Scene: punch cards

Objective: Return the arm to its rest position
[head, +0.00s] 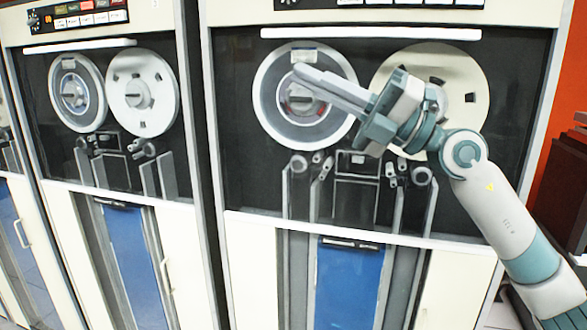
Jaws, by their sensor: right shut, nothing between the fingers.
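My right gripper (299,78) is at the end of my right arm, which comes in from the lower right and bends left at the elbow. The gripper is shut and empty. In the picture its fingertips overlap the left tape reel (273,105) of the nearer tape cabinet; I cannot tell whether they touch it. The wrist and forearm hide part of the right, cream-coloured reel (450,62). My left gripper is not in view.
The nearer tape cabinet (370,225) fills the middle, with a blue panel (348,285) below. A second tape cabinet (120,170) with two reels (77,94) stands to the left. An orange wall (565,100) shows at the right edge.

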